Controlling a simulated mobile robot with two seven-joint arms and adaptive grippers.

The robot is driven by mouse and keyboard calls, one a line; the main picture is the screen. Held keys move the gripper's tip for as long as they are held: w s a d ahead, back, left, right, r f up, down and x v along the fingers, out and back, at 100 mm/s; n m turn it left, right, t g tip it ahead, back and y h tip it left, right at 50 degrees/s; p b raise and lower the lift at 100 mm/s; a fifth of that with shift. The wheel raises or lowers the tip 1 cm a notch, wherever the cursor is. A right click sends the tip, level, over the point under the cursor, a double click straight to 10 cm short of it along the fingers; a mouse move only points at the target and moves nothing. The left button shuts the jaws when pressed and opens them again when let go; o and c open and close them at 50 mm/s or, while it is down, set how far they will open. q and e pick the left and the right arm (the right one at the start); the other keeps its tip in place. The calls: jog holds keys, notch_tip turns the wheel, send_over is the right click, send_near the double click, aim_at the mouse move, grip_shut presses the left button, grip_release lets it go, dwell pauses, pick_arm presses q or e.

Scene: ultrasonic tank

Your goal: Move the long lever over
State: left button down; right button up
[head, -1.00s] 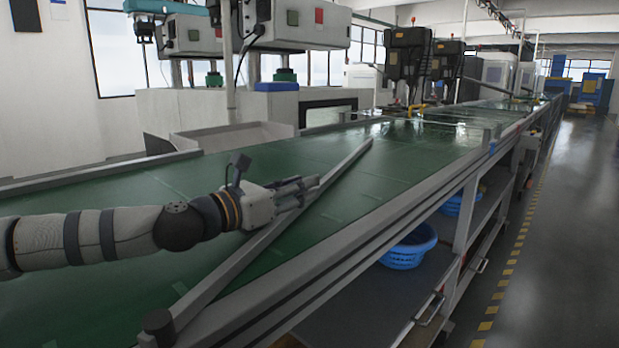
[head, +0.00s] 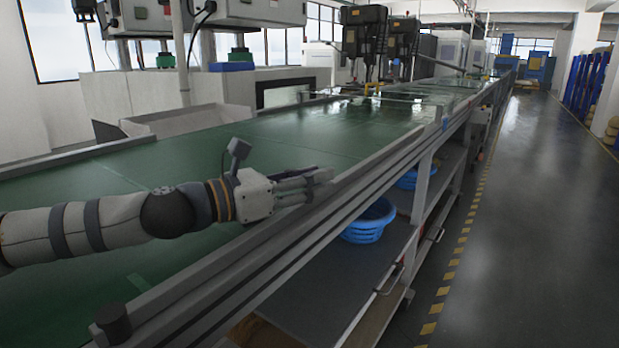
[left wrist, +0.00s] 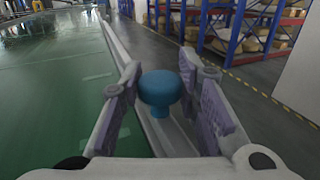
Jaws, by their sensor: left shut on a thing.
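The long lever (head: 205,266) is a grey bar running from a dark round pivot (head: 113,322) at the lower left. It lies along the near side rail of the green conveyor, close to or against it; I cannot tell if they touch. My left gripper (head: 318,180) reaches over the belt to the lever. In the left wrist view, a blue knob (left wrist: 160,88) stands on the bar between the two fingers of my left gripper (left wrist: 163,85), which is shut on it. The fingers hide the knob in the head view. My right gripper is out of view.
The green belt (head: 90,185) is clear around my arm. The side rail (head: 300,250) borders it, with a shelf and a blue basket (head: 368,220) below. Grey machines stand behind the belt. The aisle floor (head: 530,220) at the right is open.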

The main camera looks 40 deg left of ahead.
pick_arm(q)
jog(key=shift+s+d+f, duration=0.1)
jog(key=shift+d, duration=0.2)
jog(key=c, duration=1.4)
grip_release()
jog(key=shift+h, duration=0.3)
jog(key=shift+o, duration=1)
jog(key=shift+d, duration=0.15)
jog(key=shift+s+a, duration=0.1)
jog(key=shift+a, duration=0.1)
jog(key=v, duration=1)
jog(key=shift+s, duration=0.25)
jog(key=shift+s+a, duration=0.2)
jog(key=shift+s, duration=0.35)
